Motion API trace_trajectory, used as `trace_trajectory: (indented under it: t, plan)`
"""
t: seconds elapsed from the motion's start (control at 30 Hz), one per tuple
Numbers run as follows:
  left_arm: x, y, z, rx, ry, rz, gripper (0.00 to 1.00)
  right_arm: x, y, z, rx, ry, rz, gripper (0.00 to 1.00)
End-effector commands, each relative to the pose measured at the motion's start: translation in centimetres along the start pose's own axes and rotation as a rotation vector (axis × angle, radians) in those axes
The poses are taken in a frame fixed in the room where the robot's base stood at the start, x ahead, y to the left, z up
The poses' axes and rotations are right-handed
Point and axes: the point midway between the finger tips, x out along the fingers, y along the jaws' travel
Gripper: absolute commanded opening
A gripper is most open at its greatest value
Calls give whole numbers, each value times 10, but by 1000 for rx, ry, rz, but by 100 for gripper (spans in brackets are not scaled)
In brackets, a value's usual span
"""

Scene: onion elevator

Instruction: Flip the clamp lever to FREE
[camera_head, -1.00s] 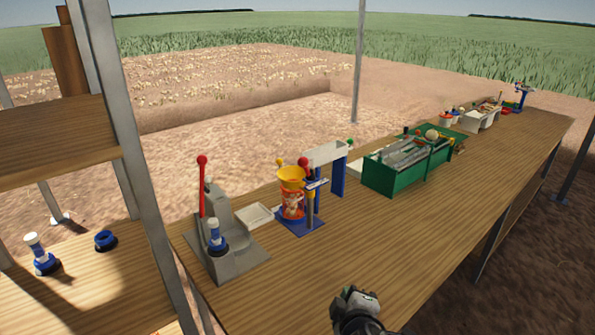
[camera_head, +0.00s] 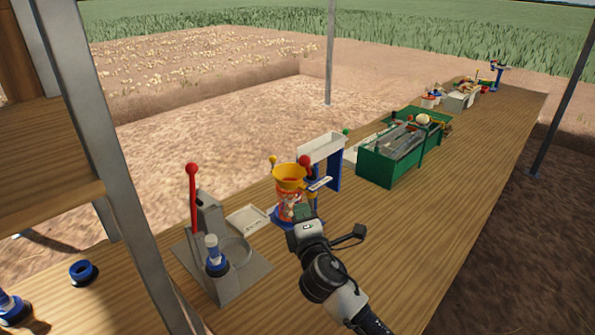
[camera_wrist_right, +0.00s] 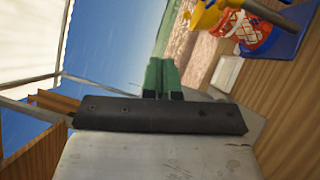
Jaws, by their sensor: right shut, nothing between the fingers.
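The blue stand (camera_head: 285,218) on the bench holds a yellow funnel (camera_head: 289,175) above an orange-and-white net bag (camera_head: 291,204). A red-knobbed lever (camera_head: 305,163) rises at its right side, and a small labelled plate (camera_head: 320,184) is beside it. I cannot read its label or tell which lever is the clamp lever. My right gripper (camera_head: 303,213) is shut and empty, just in front of the stand and partly covering it. In the right wrist view its green fingers (camera_wrist_right: 161,77) are together, with the bag (camera_wrist_right: 247,32) and funnel (camera_wrist_right: 206,16) at the upper right.
Left of the stand is a grey device (camera_head: 220,266) with a tall red lever (camera_head: 192,200) and a blue-and-white piece (camera_head: 214,253). A white tray (camera_head: 246,219) lies between. A green crate (camera_head: 390,165) stands farther right. The bench's near right is clear; a metal post (camera_head: 113,170) crosses the left.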

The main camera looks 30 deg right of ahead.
Motion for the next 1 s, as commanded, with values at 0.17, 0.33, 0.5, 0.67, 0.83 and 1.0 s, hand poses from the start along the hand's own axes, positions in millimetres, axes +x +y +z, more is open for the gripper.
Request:
trace_trajectory:
  t: [0.17,0.33,0.5,0.67,0.83,1.0]
  plan:
    - [-2,7,14,-2,-24,9,52,3,1,0,1,-1,0,0]
    - [-6,7,9,-1,-17,9,52,25,2,1,1,-1,0,0]
    - [-12,5,-5,-1,6,6,52,61,2,1,2,-2,-1,0]
    - [-16,4,-9,-1,12,6,52,95,2,0,3,-1,-1,0]
    - [-23,3,-7,0,8,5,52,116,2,17,0,-3,-1,0]
    - [-26,2,-4,1,2,3,52,126,0,26,2,-1,-1,0]
